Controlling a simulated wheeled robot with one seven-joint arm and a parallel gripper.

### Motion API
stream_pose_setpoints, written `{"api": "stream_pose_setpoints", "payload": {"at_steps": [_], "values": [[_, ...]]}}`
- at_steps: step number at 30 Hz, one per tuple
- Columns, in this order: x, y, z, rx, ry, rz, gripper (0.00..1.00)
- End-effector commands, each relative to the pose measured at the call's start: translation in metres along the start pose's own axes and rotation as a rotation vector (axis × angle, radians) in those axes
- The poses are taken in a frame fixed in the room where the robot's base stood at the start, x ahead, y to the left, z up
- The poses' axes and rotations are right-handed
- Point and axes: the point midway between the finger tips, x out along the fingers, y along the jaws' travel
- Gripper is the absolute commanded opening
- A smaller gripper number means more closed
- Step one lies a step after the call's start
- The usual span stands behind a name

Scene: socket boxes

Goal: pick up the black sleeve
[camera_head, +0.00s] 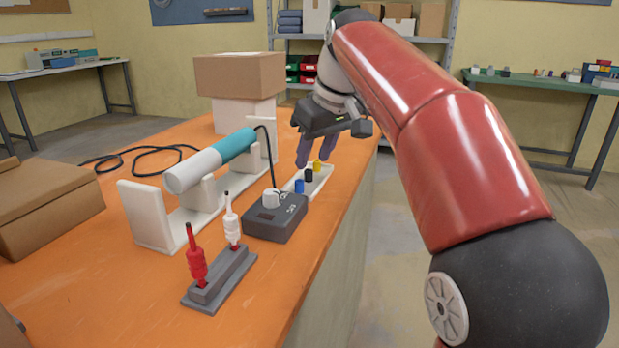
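The black sleeve (308,175) is a small upright cylinder in a white tray (324,181) near the table's right edge. A blue sleeve (299,187) stands in front of it and a yellow sleeve (317,165) behind it, in the same row. My gripper (313,160) points down over the far end of the tray, its two fingers apart and nothing seen between them. The fingertips appear near the yellow sleeve, behind the black one; their exact height is hard to tell.
A black control box (276,219) with a white knob stands just in front of the tray. Left of it, a teal-and-white cylinder (210,161) rests on white supports. A grey stand (221,278) holds red and white tools. A cardboard box (240,74) stands behind.

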Motion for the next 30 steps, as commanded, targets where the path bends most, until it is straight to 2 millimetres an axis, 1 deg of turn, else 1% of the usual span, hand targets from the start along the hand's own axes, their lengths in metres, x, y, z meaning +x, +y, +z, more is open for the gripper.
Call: {"api": "stream_pose_setpoints", "payload": {"at_steps": [1, 3, 6, 14, 17, 23, 30], "values": [[0.011, -0.003, 0.004, -0.001, -0.002, -0.002, 0.39], [0.02, -0.003, 0.004, 0.0, -0.002, -0.001, 0.39], [0.029, -0.003, 0.004, 0.0, -0.001, -0.001, 0.39], [0.031, -0.002, 0.003, 0.001, 0.0, 0.0, 0.39], [0.031, -0.002, 0.003, 0.001, 0.0, 0.0, 0.29], [0.031, -0.002, 0.003, 0.001, 0.0, 0.0, 0.03], [0.031, -0.002, 0.003, 0.001, 0.0, 0.0, 0.02]]}}
